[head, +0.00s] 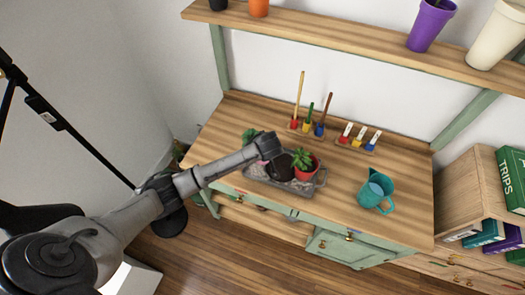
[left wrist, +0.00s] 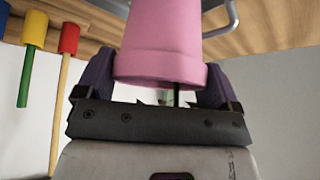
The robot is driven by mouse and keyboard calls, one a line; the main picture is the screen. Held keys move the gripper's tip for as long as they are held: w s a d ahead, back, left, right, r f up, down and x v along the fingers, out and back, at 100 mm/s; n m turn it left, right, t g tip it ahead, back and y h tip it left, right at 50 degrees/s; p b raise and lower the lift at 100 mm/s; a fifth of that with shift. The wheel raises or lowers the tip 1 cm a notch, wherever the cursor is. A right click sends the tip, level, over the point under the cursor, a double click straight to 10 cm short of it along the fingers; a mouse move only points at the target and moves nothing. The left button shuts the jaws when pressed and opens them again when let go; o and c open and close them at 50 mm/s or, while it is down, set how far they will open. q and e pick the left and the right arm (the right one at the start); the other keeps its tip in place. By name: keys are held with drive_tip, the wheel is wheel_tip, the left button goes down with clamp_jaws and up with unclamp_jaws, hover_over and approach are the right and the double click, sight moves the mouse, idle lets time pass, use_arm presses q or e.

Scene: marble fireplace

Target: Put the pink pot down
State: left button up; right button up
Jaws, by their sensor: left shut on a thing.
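The pink pot (left wrist: 162,40) fills the middle of the left wrist view, between the purple fingers of my left gripper (left wrist: 158,88), which is shut on it. That view looks inverted, with the wooden top above. I cannot tell whether the pot touches the tray. A red pot (head: 307,173) with a green plant stands in the tray, right beside the gripper. My right gripper is not in view.
A teal jug (head: 376,192) stands to the right on the wooden worktop (head: 337,205). Behind the tray are a rack of long-handled tools (head: 300,126) and a holder with white labels (head: 358,137). A shelf (head: 330,38) with pots runs above. The worktop between tray and jug is clear.

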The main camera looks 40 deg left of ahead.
use_arm(q)
drive_tip(key=shift+f, duration=1.1)
drive_tip(key=o, duration=1.2)
drive_tip(key=shift+f, duration=0.15)
drive_tip(key=shift+o, duration=0.2)
